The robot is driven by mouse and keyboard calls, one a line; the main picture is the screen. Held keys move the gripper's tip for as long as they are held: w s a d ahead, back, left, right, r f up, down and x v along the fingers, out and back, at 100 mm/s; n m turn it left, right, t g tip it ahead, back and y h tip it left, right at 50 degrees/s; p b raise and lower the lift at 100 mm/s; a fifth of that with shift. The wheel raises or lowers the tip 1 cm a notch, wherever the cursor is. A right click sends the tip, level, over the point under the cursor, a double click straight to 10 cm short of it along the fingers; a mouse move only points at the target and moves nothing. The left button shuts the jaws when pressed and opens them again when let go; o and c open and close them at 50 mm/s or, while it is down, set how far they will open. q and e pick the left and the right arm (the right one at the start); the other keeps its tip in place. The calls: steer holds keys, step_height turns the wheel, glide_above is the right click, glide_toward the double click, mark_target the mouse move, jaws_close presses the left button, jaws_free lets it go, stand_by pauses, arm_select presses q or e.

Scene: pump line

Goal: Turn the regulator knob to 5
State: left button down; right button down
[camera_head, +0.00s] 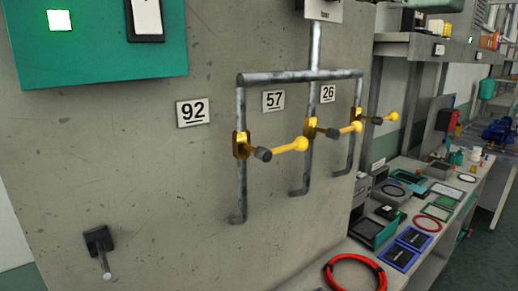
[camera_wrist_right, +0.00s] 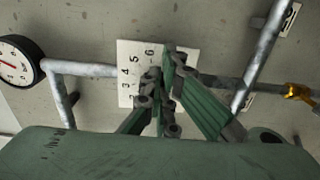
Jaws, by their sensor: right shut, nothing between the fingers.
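In the right wrist view, a white scale plate (camera_wrist_right: 126,52) is on the wall, with black digits including 3, 4, 5 and 6 in an arc. My right gripper (camera_wrist_right: 172,62) is in front of this plate, its green fingers closed together with nothing between them. The fingers cover the middle and right of the plate. The regulator knob cannot be made out; it may be behind the fingers, and its setting cannot be read. The head view shows neither the scale plate nor either gripper.
A round gauge (camera_wrist_right: 15,62) and grey pipe (camera_wrist_right: 85,69) flank the plate. The head view shows pipes with yellow-handled valves (camera_head: 288,146), labels such as 92 (camera_head: 193,112), a green panel (camera_head: 100,60), a wall lever (camera_head: 99,242) and a cluttered bench with a red cable coil (camera_head: 355,272).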

steer(key=b+v, duration=0.1)
steer(key=v, duration=0.4)
steer(key=shift+d+b, duration=0.15)
steer(key=shift+b, duration=0.15)
steer(key=shift+w, duration=0.1)
steer(key=shift+r, duration=0.1)
